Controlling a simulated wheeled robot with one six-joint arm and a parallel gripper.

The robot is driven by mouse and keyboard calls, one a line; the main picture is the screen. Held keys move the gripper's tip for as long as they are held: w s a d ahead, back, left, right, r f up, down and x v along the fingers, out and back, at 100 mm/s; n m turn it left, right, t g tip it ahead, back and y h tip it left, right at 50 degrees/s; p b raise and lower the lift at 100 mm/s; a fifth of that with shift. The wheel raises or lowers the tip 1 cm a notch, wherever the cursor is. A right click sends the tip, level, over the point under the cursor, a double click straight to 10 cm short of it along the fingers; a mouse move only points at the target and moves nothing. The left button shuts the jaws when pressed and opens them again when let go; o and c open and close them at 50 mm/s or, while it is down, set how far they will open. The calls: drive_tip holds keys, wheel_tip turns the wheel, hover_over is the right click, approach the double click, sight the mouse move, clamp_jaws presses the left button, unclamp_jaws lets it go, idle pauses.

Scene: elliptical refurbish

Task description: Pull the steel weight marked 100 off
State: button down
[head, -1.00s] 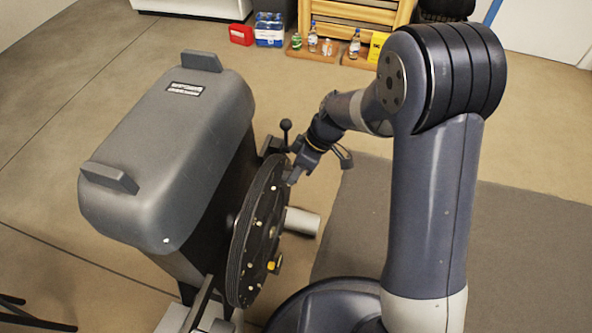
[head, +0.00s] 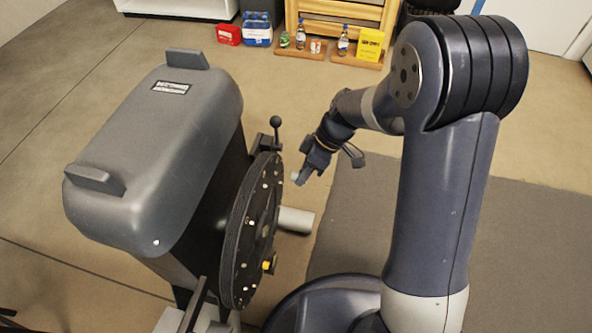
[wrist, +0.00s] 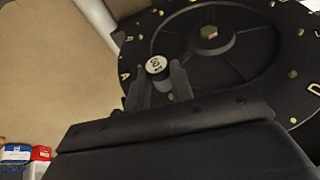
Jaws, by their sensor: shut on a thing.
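The steel weight (wrist: 157,66) is a small cylinder with a pale end face, and its tilted marking looks like 100. In the wrist view it sits between the two fingers of my gripper (wrist: 161,82), which is shut on it. In the head view my gripper (head: 302,178) is to the right of the dark disc (head: 240,235) of the machine, with a gap between them.
The disc is on a machine with a grey housing (head: 150,150). A ball-ended lever (head: 276,123) stands behind the disc's top, and a pale cylinder (head: 297,220) sticks out to its right. A grey mat (head: 440,220) lies at right. Bottles and boxes stand far back.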

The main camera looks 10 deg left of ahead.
drive_tip(key=s+d+b, duration=0.1)
drive_tip(key=d, duration=1.1)
drive_tip(key=shift+d+b, duration=0.35)
drive_tip(key=shift+b, duration=0.05)
